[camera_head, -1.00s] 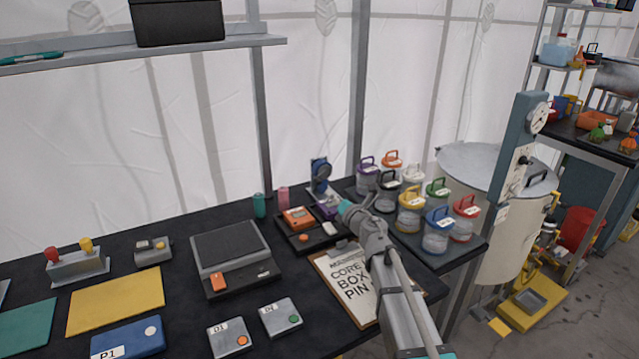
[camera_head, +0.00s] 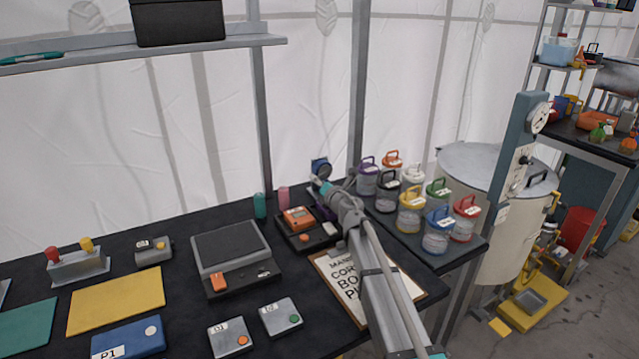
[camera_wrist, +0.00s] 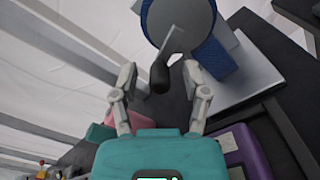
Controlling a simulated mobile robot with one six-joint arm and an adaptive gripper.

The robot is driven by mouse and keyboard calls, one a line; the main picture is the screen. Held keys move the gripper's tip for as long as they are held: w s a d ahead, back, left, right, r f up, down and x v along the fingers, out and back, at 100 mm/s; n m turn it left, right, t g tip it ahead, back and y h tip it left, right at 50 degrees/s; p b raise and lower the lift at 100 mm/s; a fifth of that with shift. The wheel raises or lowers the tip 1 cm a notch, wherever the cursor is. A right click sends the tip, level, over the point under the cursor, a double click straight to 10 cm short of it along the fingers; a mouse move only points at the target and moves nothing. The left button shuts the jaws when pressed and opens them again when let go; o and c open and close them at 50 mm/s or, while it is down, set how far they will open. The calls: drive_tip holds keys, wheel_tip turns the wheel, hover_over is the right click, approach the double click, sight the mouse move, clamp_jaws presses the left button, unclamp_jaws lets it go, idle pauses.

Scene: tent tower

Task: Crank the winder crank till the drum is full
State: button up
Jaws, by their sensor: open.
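The winder (camera_head: 320,168) stands at the back right of the black bench, mostly hidden behind my arm in the head view. In the wrist view its round grey drum face with a blue rim (camera_wrist: 215,55) fills the top. A thin metal crank arm ends in a dark crank knob (camera_wrist: 159,76). My gripper (camera_wrist: 160,82) is open, its two fingers apart on either side of the knob. I cannot tell whether a finger touches it. In the head view my gripper (camera_head: 326,184) is at the winder, its fingers hard to make out.
Pink (camera_head: 283,197) and teal (camera_head: 259,205) cylinders stand left of the winder. An orange device (camera_head: 298,217) is close by, and a purple object (camera_wrist: 243,150) lies below my gripper. Several lidded jars (camera_head: 411,210) stand on the right. A clipboard (camera_head: 338,275) lies under my arm.

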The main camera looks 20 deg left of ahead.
sight(323, 169)
clamp_jaws()
drive_tip(key=shift+r, duration=0.15)
idle(0.4)
drive_tip(key=m, duration=0.1)
drive_tip(key=r+m+p, duration=0.1)
drive_tip(key=m, duration=0.1)
drive_tip(key=shift+s+a, duration=0.1)
drive_tip(key=shift+s, duration=0.05)
drive_tip(key=m+p, duration=0.1)
drive_tip(key=m, duration=0.1)
drive_tip(key=r+m, duration=0.1)
drive_tip(key=m, duration=0.1)
drive_tip(key=shift+r+p, duration=0.15)
drive_tip(key=shift+p, duration=0.2)
drive_tip(key=m, duration=0.2)
drive_tip(key=r+m+p, duration=0.1)
drive_tip(key=shift+w+d, duration=0.25)
drive_tip(key=shift+w, duration=0.05)
drive_tip(key=shift+w+d+r+m+p, duration=0.15)
drive_tip(key=shift+r+m+p, duration=0.05)
drive_tip(key=shift+m, duration=0.85)
drive_tip(key=shift+w+d+r+m+p, duration=0.15)
drive_tip(key=shift+r+m+p, duration=0.05)
drive_tip(key=shift+m, duration=0.85)
